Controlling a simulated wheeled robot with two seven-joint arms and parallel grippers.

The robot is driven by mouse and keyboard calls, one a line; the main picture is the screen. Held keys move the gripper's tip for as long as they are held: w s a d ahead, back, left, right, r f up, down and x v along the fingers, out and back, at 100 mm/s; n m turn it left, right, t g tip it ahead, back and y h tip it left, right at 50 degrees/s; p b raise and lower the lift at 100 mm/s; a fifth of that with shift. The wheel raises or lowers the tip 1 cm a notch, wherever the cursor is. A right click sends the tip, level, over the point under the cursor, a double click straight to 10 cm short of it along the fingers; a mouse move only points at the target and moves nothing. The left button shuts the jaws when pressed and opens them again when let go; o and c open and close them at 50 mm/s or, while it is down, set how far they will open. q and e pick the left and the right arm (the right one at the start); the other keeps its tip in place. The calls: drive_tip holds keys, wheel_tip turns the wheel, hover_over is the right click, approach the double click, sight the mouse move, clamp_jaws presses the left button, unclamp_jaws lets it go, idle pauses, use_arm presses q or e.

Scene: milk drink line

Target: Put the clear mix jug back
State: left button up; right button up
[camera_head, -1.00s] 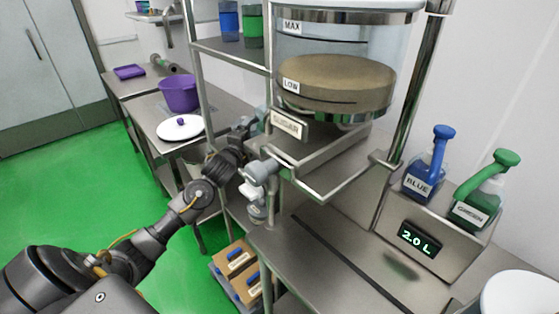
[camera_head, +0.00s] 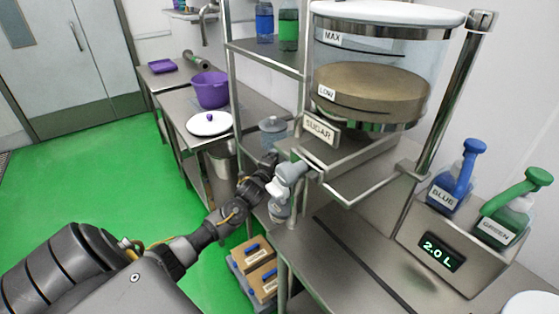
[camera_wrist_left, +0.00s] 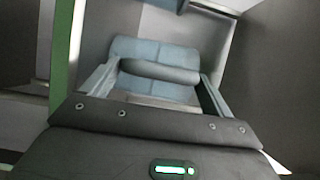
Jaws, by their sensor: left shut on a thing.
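The clear mix jug (camera_head: 273,132) shows in the head view as a small bluish see-through vessel behind the shelf frame, left of the sugar dispenser. My left gripper (camera_head: 271,161) is just below and in front of it, partly hidden by the dispenser's spout. In the left wrist view the jug's bluish wall (camera_wrist_left: 155,49) fills the space ahead. A rounded bar, seemingly its handle (camera_wrist_left: 160,72), lies between the fingers of my left gripper (camera_wrist_left: 158,80), which is shut on it. The jug's base is hidden. My right gripper is not in view.
The sugar dispenser (camera_head: 370,90) and its grey spout (camera_head: 287,178) stand close right of my left gripper. A steel shelf post (camera_head: 236,105) is close left. Boxes (camera_head: 254,262) sit low down.

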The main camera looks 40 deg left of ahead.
use_arm(q)
drive_tip(key=shift+s+r, duration=0.1)
drive_tip(key=o, duration=1.3)
drive_tip(key=shift+f, duration=0.2)
drive_tip(key=shift+o, duration=0.2)
drive_tip(key=shift+r, duration=0.15)
drive_tip(key=shift+s+d, duration=0.15)
drive_tip(key=shift+s, duration=0.25)
drive_tip(key=s+d+b, duration=0.2)
drive_tip(key=s, duration=0.9)
